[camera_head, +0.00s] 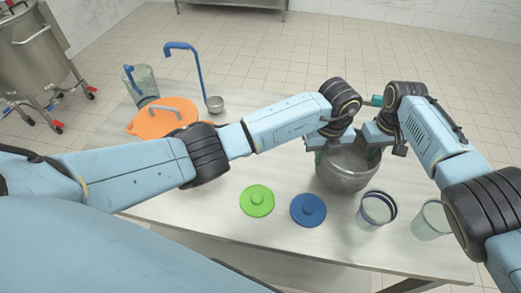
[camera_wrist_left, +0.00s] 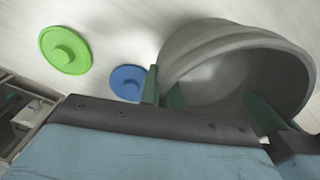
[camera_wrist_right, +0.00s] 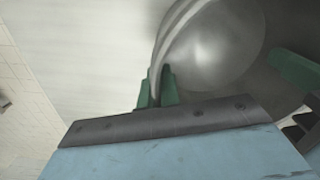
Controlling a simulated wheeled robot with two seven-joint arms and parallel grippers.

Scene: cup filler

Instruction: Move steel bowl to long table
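The steel bowl (camera_head: 345,178) is at the right part of the long light table (camera_head: 225,235), below both grippers; I cannot tell whether it rests on the table or hangs just above. My left gripper (camera_head: 320,152) has its green fingers close together with the bowl's rim between them. The left wrist view shows this rim and the bowl (camera_wrist_left: 205,85) opening. My right gripper (camera_head: 374,150) likewise has its fingers on either side of the rim, clear in the right wrist view (camera_wrist_right: 157,88). The bowl (camera_wrist_right: 215,45) looks empty inside.
A green lid (camera_head: 257,201) and a blue lid (camera_head: 308,210) lie left of the bowl. Two clear cups (camera_head: 376,210) (camera_head: 431,220) stand at the front right.

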